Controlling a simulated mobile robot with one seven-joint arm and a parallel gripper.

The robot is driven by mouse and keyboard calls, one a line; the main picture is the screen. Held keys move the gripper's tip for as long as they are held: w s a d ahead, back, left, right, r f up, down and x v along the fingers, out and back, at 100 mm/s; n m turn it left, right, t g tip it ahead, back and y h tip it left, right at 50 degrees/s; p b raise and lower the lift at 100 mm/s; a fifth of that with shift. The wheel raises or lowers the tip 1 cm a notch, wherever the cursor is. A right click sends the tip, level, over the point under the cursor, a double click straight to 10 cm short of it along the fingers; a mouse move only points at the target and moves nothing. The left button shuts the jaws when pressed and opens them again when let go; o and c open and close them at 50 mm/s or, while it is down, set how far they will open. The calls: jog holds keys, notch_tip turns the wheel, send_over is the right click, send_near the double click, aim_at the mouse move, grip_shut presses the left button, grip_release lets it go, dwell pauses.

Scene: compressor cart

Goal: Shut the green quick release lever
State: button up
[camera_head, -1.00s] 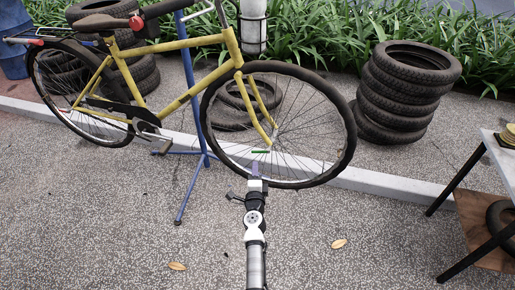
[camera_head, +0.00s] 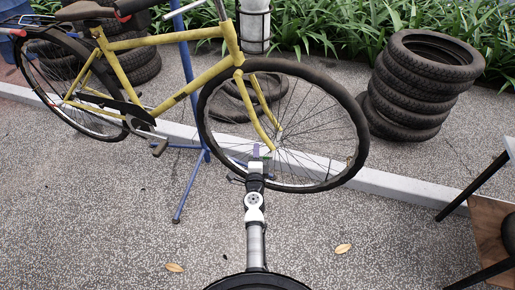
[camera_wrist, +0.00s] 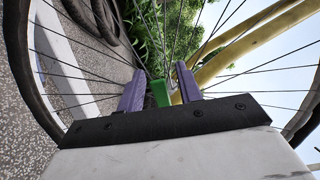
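The green quick release lever (camera_wrist: 160,93) shows in the wrist view between the two purple fingers of my gripper (camera_wrist: 160,70), with a small gap on each side. My gripper is open around the lever; I cannot tell how far the lever reaches beyond the fingers. In the head view my gripper (camera_head: 256,150) is at the front wheel (camera_head: 356,110) of the yellow bicycle (camera_head: 187,85), near the end of the fork. Only a small bit of the green lever (camera_head: 266,157) shows there, beside the fingers; my gripper hides the rest.
Spokes and the tyre surround my gripper. A blue repair stand (camera_head: 190,75) holds up the bicycle at left. Stacked tyres (camera_head: 415,90) stand at the right by a pale kerb (camera_head: 400,187). A table with dark legs (camera_head: 475,185) is at the right edge.

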jog(key=shift+w, duration=0.15)
grip_shut()
jog(key=shift+w+d+r+m+g+h+p, duration=0.2)
jog(key=shift+m+h+p, duration=0.3)
jog(key=shift+h, duration=0.35)
jog(key=shift+w+d+f+m+g+h+p, duration=0.15)
jog(key=shift+w+m+h+p, duration=0.2)
jog(key=shift+m+h, duration=0.45)
jog(key=shift+w+r+m+g+h+p, duration=0.15)
jog(key=shift+m+h+p, duration=0.3)
jog(key=shift+h, duration=0.5)
jog(key=shift+f, duration=0.1)
